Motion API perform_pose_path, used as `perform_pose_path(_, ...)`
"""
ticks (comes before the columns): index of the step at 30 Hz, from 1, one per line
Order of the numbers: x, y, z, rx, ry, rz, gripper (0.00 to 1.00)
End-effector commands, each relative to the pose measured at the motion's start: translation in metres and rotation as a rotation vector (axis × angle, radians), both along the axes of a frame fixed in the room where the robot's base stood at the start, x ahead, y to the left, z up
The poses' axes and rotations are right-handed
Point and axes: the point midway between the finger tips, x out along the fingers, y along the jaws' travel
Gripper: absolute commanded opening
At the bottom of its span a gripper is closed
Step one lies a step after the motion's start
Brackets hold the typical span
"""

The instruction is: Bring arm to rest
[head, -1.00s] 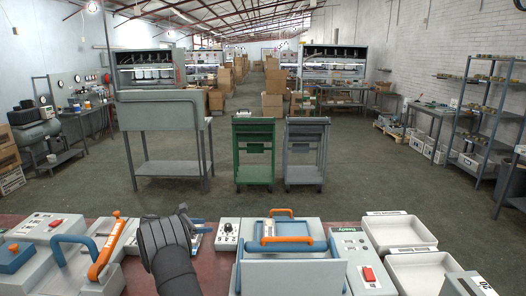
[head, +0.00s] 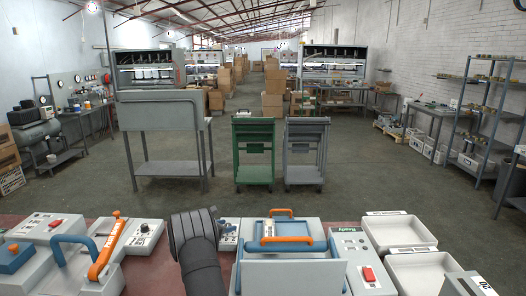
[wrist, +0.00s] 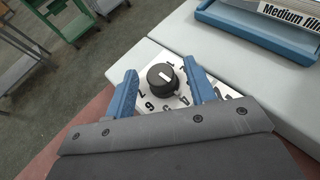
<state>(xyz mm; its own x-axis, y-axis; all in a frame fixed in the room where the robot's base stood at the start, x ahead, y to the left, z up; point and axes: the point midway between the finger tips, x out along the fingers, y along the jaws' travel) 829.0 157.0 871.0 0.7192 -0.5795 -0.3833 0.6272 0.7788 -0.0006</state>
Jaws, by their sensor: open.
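My gripper (wrist: 159,71) is open, with two blue fingers spread apart in the wrist view. A black dial knob (wrist: 163,78) with a white pointer mark shows between the fingers, with clear gaps on both sides. I cannot tell how far the fingertips are above its numbered plate (wrist: 153,103). Nothing is held. In the head view my dark wrist stands over the front bench, and the fingers are hidden behind it. The dial box (head: 229,232) shows partly to the right of my wrist.
White trays (head: 400,230) lie further right. Left are an orange-handled lever (head: 104,250) and a blue-handled unit (head: 62,245).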

Motion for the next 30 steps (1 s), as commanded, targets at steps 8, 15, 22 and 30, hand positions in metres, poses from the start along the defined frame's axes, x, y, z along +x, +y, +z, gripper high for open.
perform_pose_path(8, -0.002, -0.004, 0.001, 0.0, 0.001, 0.189, 0.5)
perform_pose_path(15, -0.003, -0.005, 0.001, -0.001, 0.001, 0.324, 0.5)
perform_pose_path(22, -0.003, -0.007, 0.0, 0.001, 0.0, 0.427, 0.5)
perform_pose_path(30, -0.03, 0.001, 0.012, 0.0, 0.0, 0.473, 0.5)
